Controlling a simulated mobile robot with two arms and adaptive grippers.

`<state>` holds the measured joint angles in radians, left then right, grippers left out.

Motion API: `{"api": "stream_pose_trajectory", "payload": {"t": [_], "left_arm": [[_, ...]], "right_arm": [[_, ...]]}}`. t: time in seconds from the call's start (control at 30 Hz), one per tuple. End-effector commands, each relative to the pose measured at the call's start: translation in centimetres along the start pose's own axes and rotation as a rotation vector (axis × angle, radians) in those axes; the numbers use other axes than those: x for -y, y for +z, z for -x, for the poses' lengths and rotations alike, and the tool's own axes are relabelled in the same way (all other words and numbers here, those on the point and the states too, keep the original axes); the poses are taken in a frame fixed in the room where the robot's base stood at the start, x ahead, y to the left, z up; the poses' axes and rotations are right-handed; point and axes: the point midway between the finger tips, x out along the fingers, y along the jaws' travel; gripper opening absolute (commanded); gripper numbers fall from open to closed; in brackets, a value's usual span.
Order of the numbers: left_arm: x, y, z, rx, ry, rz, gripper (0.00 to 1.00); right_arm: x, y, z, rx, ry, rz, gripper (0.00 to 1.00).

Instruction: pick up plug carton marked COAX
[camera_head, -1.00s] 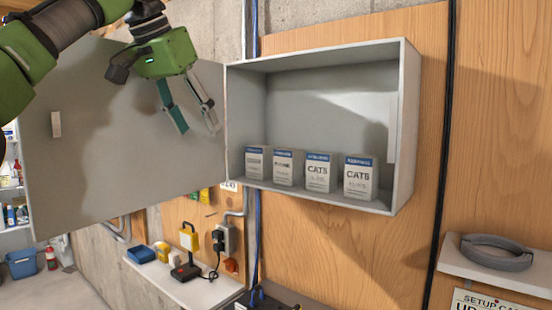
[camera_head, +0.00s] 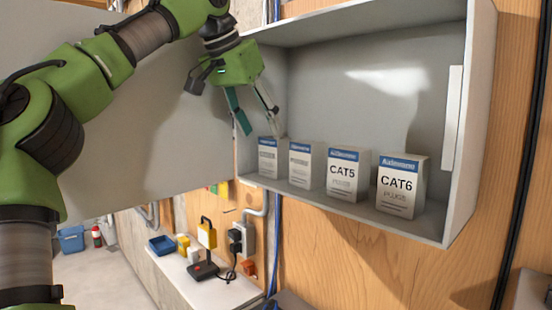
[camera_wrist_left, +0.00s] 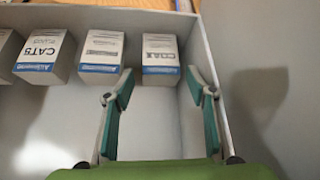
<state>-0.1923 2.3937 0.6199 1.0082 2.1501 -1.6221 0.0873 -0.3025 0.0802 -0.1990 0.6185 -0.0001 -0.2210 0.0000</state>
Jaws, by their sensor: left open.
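The COAX carton (camera_wrist_left: 160,52) is a small white box with a blue band. It stands at the left end of a row on the floor of the open grey wall cabinet; in the head view it is the leftmost carton (camera_head: 268,158), its print too small to read. My left gripper (camera_head: 260,118) is open and empty at the cabinet's left side, above the COAX carton and seemingly apart from it. In the left wrist view the open fingers (camera_wrist_left: 157,80) point toward the COAX carton, one to each side of its blue-banded end. My right gripper is not in view.
A carton with unreadable print (camera_head: 300,164), a CAT5 carton (camera_head: 341,174) and a CAT6 carton (camera_head: 401,185) stand in the same row, with narrow gaps. The cabinet's side wall (camera_wrist_left: 216,60) is close to the COAX carton. The open door (camera_head: 150,130) spans the left. Space above the cartons is free.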

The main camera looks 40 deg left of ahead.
Motion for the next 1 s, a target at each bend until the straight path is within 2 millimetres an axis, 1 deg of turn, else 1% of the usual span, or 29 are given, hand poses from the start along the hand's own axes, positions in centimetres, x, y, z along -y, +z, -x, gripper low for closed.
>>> {"api": "stream_pose_trajectory", "payload": {"t": [0.03,0.1,0.2,0.37,0.53,0.63,0.77,0.97,1.0], "left_arm": [[0.0,0.1,-1.1,0.003,0.000,-0.001,0.51],[0.0,0.0,-2.1,0.002,0.000,0.001,0.51],[0.0,0.0,-3.0,0.000,0.000,0.000,0.51],[0.0,-0.2,-3.9,0.002,-0.001,0.000,0.51],[-0.2,-0.9,-6.3,0.003,0.000,0.000,0.51],[-0.1,-0.8,-7.8,0.003,0.000,0.001,0.51],[-0.1,-0.8,-8.5,-0.001,0.000,0.001,0.51],[-0.1,-0.8,-8.6,-0.001,0.000,0.001,0.51],[-0.1,-0.8,-8.6,-0.001,0.000,0.001,0.41]], "right_arm": [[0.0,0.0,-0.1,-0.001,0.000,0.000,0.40],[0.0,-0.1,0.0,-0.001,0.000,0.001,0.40],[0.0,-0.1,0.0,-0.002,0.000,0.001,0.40],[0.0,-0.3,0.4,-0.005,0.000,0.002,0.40],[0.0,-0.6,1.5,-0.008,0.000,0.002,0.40],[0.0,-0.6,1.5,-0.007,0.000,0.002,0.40],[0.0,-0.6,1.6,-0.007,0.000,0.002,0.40],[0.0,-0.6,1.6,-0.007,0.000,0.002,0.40],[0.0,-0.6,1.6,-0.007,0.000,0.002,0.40]]}}
